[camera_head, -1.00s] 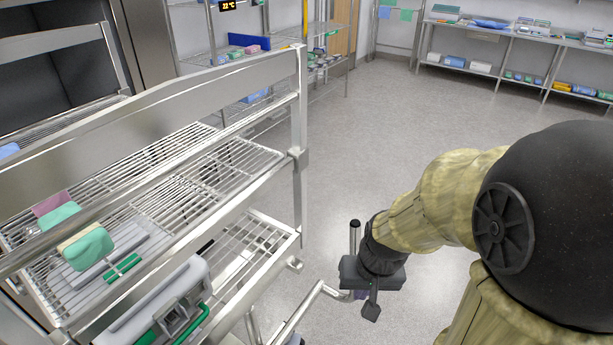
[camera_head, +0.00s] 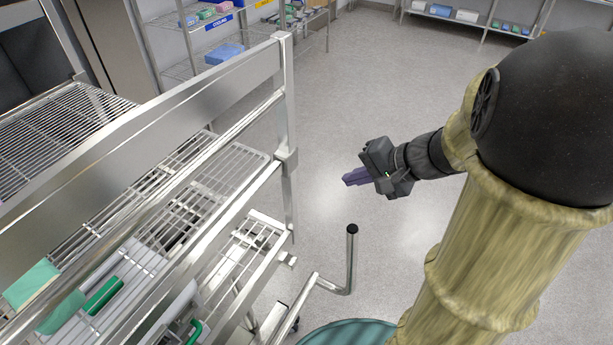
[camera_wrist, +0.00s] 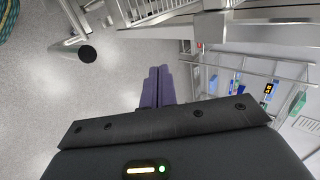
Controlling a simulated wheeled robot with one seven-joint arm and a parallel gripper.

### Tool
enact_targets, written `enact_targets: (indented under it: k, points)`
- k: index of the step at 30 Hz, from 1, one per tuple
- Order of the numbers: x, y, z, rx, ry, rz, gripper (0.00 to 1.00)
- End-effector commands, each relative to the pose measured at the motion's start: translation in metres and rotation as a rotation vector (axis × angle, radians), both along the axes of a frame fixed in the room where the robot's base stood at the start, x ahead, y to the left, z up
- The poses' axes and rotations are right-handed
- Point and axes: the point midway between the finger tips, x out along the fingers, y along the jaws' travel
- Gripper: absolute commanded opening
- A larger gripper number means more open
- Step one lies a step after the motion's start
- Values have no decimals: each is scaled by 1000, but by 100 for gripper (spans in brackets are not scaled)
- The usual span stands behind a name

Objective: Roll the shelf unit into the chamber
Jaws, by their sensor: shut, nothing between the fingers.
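The shelf unit (camera_head: 284,120) is a steel wire-rack frame filling the left of the head view, with several items on its tiers. A steel bar with an upright, dark-capped post (camera_head: 351,255) stands at its lower right; the post also shows at the upper left of the wrist view (camera_wrist: 86,53). My gripper (camera_head: 345,178) has purple fingers and hangs in free air right of the shelf unit's corner post, apart from it. Its fingers (camera_wrist: 158,70) are together and empty, pointing toward the shelf unit. The dark chamber opening (camera_head: 22,62) shows partly at the far upper left, behind the frame.
A wire rack with a blue "COOLING" label (camera_head: 219,22) stands at the back. A low shelf with boxes (camera_head: 470,25) is along the far wall. The grey floor (camera_head: 400,90) between is clear. A rounded teal surface (camera_head: 350,332) shows at the bottom edge.

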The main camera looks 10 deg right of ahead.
Motion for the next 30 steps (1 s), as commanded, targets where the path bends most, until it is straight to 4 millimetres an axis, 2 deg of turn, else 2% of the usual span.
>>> enact_targets:
  k: [8, 24, 26, 30]
  points:
    - [6, 9, -10, 1, 3, 2, 0]
    - [46, 58, -71, -2, 7, -1, 0]
    - [53, 67, -65, -1, 4, 1, 0]
    - [64, 81, -66, -2, 4, 0, 0]
